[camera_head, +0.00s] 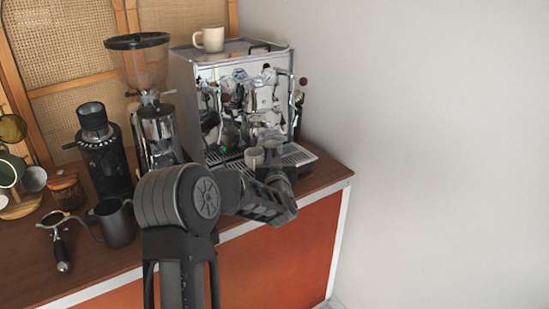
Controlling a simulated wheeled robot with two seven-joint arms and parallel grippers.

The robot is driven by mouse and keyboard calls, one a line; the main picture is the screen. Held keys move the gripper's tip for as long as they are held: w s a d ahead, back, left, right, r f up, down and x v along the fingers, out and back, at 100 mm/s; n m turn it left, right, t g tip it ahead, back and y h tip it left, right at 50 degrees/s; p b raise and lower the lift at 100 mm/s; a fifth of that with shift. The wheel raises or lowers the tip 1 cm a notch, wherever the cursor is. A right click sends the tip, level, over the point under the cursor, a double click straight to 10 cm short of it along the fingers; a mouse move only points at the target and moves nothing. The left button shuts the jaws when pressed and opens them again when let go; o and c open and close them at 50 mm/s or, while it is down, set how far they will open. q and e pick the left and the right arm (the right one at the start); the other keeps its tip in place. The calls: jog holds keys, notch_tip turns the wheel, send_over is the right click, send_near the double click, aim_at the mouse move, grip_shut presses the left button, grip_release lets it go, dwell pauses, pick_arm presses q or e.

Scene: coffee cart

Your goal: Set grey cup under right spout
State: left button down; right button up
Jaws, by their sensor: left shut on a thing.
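The espresso machine (231,105) stands at the back right of the counter, with a shiny front and a drip tray (298,155) at its base. A grey cup (272,149) is at the right part of the drip tray, low in front of the machine. The spouts are hard to make out among reflections. My right gripper is out of view.
A cream mug (210,38) stands on top of the machine. A grinder (157,115), a black grinder (104,155), a dark pitcher (115,222) and a portafilter (60,240) stand to the left. A wall bounds the right.

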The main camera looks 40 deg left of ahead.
pick_arm(q)
jog(key=shift+d+f, duration=0.1)
jog(key=shift+f, duration=0.2)
dwell(0.4)
jog(key=c, duration=1.5)
grip_release()
jog(key=shift+s, duration=0.1)
jog(key=b+v, duration=0.1)
jog(key=v, duration=0.6)
jog(key=shift+s+d+b, duration=0.25)
jog(key=shift+d+b, duration=0.1)
jog(key=shift+b, duration=0.05)
